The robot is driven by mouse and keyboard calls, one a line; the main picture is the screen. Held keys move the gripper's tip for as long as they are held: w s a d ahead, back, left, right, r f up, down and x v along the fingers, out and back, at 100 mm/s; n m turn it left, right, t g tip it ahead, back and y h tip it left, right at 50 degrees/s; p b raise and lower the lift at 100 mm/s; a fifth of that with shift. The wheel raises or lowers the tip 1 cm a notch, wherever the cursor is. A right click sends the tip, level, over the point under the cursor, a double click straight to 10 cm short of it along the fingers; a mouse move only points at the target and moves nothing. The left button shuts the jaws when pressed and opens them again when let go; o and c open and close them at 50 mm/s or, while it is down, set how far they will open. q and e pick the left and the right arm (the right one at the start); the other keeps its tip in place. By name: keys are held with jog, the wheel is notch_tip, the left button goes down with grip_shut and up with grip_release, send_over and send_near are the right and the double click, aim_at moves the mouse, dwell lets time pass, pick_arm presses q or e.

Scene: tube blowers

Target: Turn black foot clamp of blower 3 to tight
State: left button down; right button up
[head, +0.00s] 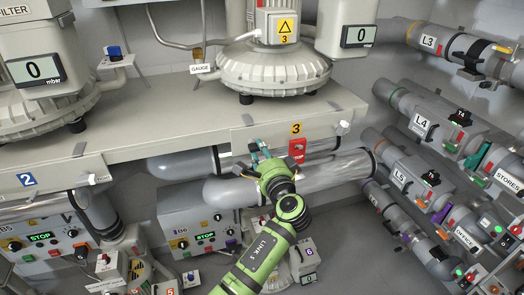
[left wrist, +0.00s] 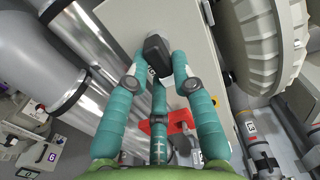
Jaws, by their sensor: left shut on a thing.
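Blower 3 (head: 272,70) is a pale ribbed drum on the bench, with a yellow 3 label above it. My left gripper (head: 261,152) is at the front edge of the bench below the blower, left of the red panel under the 3 sign. In the left wrist view, its teal fingers (left wrist: 158,62) close around a black knob-like part, the black foot clamp (left wrist: 155,46), against a pale surface. In the head view the gripper covers this clamp. Its tight or loose setting cannot be read. My right gripper is not in view.
The pale bench (head: 190,125) runs above grey pipes (head: 240,190), close to my left arm. A red panel (head: 297,148) hangs beside the gripper. Control box B6 (head: 193,232) is at lower left. Labelled pipes with valves, such as L4 (head: 425,120), line the right wall.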

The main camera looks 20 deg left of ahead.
pick_arm(q)
jog(key=shift+a+r, duration=0.25)
jog(key=shift+r, duration=0.05)
